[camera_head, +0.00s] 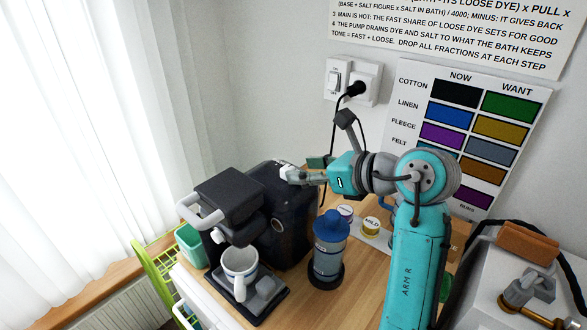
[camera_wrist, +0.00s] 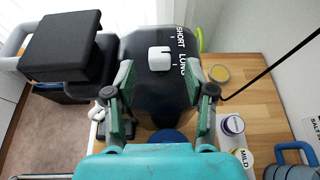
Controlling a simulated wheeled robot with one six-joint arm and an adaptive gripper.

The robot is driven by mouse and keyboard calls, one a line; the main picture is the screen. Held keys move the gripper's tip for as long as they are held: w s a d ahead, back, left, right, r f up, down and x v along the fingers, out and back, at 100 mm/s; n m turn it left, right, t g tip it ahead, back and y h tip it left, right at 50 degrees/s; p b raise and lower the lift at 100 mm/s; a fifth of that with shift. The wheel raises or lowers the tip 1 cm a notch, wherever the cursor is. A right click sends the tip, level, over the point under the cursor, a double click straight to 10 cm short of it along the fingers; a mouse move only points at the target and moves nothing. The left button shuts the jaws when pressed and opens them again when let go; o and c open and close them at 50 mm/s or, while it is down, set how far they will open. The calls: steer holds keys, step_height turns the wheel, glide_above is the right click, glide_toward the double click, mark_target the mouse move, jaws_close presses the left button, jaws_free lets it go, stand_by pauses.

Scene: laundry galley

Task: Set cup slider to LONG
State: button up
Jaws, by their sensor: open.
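The cup slider (camera_wrist: 159,58) is a pale, squarish knob on top of the black coffee machine (camera_wrist: 150,95). SHORT and LONG are printed along its right side in the wrist view. The knob lies beside the middle of the two words, and I cannot tell its exact setting. My gripper (camera_wrist: 159,72) is open, with a finger on either side of the knob and gaps between. A white mug (camera_head: 239,268) stands on the machine's drip tray.
A blue-lidded bottle (camera_head: 329,250) stands right of the machine. Small jars (camera_head: 371,226) are behind it on the wooden counter. A black cord (camera_head: 333,130) runs down from the wall socket (camera_head: 362,82). A teal bin (camera_head: 190,245) is left of the machine.

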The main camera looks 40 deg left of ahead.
steer(key=v, duration=0.7)
steer(key=shift+d, duration=0.15)
